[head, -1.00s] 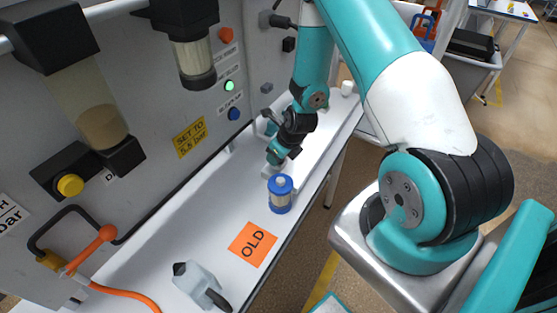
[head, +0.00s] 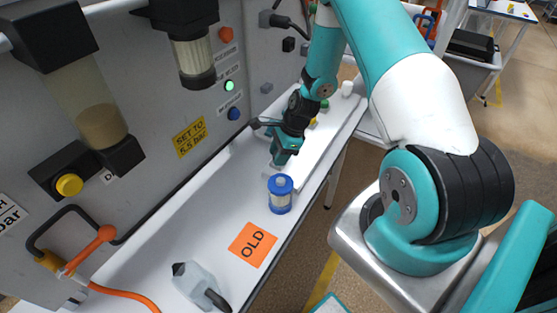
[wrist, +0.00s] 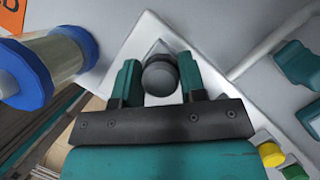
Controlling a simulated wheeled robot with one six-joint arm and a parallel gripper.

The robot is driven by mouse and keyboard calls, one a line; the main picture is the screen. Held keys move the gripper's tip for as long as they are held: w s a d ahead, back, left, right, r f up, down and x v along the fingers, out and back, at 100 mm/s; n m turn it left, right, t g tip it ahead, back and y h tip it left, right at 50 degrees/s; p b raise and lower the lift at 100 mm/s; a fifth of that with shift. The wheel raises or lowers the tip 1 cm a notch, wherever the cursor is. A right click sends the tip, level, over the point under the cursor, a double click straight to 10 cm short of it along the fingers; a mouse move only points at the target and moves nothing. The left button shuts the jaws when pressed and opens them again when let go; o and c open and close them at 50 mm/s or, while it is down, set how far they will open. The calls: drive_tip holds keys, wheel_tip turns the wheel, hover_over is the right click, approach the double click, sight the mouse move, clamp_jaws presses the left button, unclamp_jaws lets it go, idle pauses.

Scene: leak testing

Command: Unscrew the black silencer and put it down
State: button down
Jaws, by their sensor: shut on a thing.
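The black silencer (wrist: 160,78) shows as a dark round knob in the wrist view. It lies over a pale squarish part with a white surface around it, and I cannot tell whether it is still threaded in. My gripper (wrist: 160,70) is shut on the silencer, with one teal finger on each side. In the head view my gripper (head: 284,152) points down over the narrow white bench, just behind the blue-capped clear filter. The silencer is hidden by the gripper there.
The blue-capped filter (head: 281,194) stands close in front of my gripper; it also shows in the wrist view (wrist: 45,65). An orange OLD mat (head: 253,244) lies empty. A grey tool (head: 197,286) lies nearer. Yellow (wrist: 271,155) and green (wrist: 293,172) parts sit beyond. The panel borders the bench.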

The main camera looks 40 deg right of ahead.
drive_tip(key=shift+n, duration=0.3)
drive_tip(key=n+g, duration=0.2)
drive_tip(key=n, duration=0.2)
drive_tip(key=shift+w, duration=0.1)
drive_tip(key=n+g, duration=0.1)
drive_tip(key=n, duration=0.3)
drive_tip(key=shift+g+b, duration=0.3)
drive_tip(key=shift+b, duration=0.1)
drive_tip(key=n+g, duration=0.1)
drive_tip(key=n, duration=0.2)
drive_tip(key=shift+r+n+h, duration=0.1)
drive_tip(key=shift+n+h, duration=0.2)
drive_tip(key=n+h+b, duration=0.1)
drive_tip(key=n, duration=0.2)
drive_tip(key=shift+a+n+g, duration=0.1)
drive_tip(key=shift+n+g, duration=0.2)
drive_tip(key=shift+g, duration=0.1)
drive_tip(key=shift+n+g+h, duration=0.3)
drive_tip(key=shift+n+h, duration=0.2)
drive_tip(key=shift+n, duration=0.7)
